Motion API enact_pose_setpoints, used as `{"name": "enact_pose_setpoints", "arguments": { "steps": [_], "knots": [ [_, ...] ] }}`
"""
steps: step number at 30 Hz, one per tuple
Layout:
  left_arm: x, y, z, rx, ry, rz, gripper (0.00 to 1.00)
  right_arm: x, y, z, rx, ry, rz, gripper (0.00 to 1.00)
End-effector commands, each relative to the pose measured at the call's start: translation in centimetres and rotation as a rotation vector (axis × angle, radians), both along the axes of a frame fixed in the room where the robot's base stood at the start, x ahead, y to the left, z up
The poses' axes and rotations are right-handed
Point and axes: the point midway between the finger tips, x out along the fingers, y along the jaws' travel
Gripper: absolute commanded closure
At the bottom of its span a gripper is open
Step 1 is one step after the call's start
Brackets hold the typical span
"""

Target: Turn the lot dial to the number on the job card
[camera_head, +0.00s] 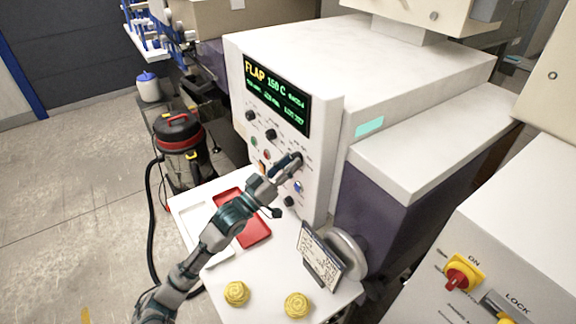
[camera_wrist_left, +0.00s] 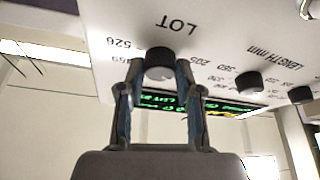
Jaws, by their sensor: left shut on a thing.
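My left gripper (camera_head: 289,166) reaches up to the white machine's front panel, with its fingers closed around a dark round dial. In the left wrist view the fingers (camera_wrist_left: 159,76) sit on both sides of this lot dial (camera_wrist_left: 160,58), below the upside-down word LOT. Numbers are printed around it; one looks like 526, others are too small to read surely. The dial's pointer mark cannot be made out. In the head view the gripper mostly hides the dial. The job card (camera_head: 321,259) stands tilted on the white table; its writing is too small to read. My right gripper is not in view.
Other dark knobs (camera_head: 271,134) are close by on the panel, one marked LENGTH mm (camera_wrist_left: 249,81). A display (camera_head: 277,95) reads FLAP 150 C. A red tray (camera_head: 252,233) and two yellow round things (camera_head: 236,293) (camera_head: 298,306) are on the table (camera_head: 268,281).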

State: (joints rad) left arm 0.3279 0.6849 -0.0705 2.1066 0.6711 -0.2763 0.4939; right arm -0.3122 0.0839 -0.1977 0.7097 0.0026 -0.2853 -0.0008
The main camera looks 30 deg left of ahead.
Motion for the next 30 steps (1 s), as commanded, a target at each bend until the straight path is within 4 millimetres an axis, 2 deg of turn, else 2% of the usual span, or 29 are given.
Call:
{"name": "enact_pose_setpoints", "arguments": {
  "steps": [1,7,8,10,22,26,30],
  "knots": [
    [0.2,-0.1,-0.7,0.002,0.018,-0.001,1.00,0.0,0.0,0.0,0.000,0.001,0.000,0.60],
    [0.2,-0.1,-0.7,0.001,0.017,-0.001,1.00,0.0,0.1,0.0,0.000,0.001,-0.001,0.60],
    [0.2,-0.1,-0.7,0.001,0.018,-0.001,0.58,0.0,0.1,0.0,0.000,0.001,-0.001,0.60],
    [0.2,-0.1,-0.6,0.001,0.015,-0.001,0.41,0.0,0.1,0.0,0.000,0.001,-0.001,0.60],
    [-0.5,0.2,-0.4,0.000,0.005,0.001,0.40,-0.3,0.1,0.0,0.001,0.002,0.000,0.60],
    [-1.8,0.9,-1.2,0.000,0.009,0.000,0.40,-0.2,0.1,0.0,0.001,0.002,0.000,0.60],
    [-4.2,2.0,-2.4,0.001,0.011,0.001,0.40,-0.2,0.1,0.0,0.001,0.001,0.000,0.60]
  ]
}}
